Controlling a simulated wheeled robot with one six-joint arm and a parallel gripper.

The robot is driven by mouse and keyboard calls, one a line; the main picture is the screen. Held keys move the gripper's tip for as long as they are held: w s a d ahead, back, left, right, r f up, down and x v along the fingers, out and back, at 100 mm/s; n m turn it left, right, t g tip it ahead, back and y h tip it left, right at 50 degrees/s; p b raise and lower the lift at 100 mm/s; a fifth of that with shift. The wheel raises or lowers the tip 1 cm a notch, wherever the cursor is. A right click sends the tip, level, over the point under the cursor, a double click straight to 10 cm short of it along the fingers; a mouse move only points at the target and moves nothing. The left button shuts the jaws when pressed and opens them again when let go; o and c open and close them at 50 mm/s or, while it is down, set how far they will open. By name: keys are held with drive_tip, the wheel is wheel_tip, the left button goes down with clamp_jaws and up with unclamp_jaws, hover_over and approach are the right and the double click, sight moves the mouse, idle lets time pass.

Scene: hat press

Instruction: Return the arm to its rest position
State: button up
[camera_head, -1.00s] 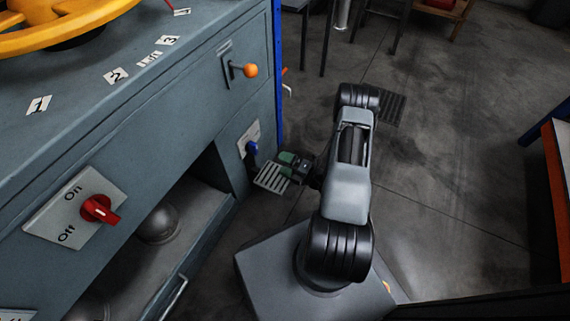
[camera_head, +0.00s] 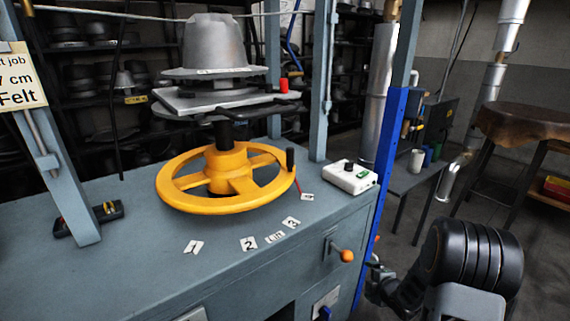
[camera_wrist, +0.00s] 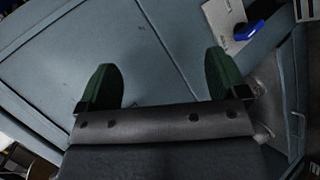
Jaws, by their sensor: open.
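In the wrist view, my gripper (camera_wrist: 163,78) is open and empty, with its two green fingers well apart. It points at the grey-blue machine (camera_wrist: 60,60), and I see nothing between the fingers. A blue-handled lever (camera_wrist: 248,31) on a pale plate shows beyond the right finger, apart from it. In the head view, my arm (camera_head: 470,255) is at the lower right, beside the machine's right end. My fingers cannot be made out in that view.
The press bench (camera_head: 130,255) carries a yellow handwheel (camera_head: 235,187), a grey hat block (camera_head: 215,45) and a white control box (camera_head: 350,177). An orange-knobbed lever (camera_head: 346,256) sticks out of its front. A blue post (camera_head: 385,150) stands near my arm. Bare floor shows at the right.

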drive_tip(key=s+a+r+m+g+h+p, duration=0.1)
drive_tip(key=s+r+m+p, duration=0.2)
drive_tip(key=r, duration=0.6)
drive_tip(key=s+a+r+m+g+h+p, duration=0.15)
drive_tip(key=r+m+p, duration=0.3)
drive_tip(key=r, duration=0.55)
drive_tip(key=s+r+m+g+h+p, duration=0.1)
drive_tip(key=s+r+m+h+p, duration=0.15)
drive_tip(key=r+p, duration=0.45)
drive_tip(key=s+a+r+m+g+y+p, duration=0.1)
drive_tip(key=s+a+r+m+p, duration=0.2)
drive_tip(key=s+r, duration=0.3)
drive_tip(key=s+a+r+m+g+y+p, duration=0.2)
drive_tip(key=s+a+r+m, duration=0.3)
drive_tip(key=r, duration=0.6)
drive_tip(key=shift+s+a+r+p, duration=0.2)
drive_tip(key=shift+s+a+p, duration=0.2)
drive_tip(key=shift+s+p, duration=0.65)
drive_tip(key=shift+s, duration=0.1)
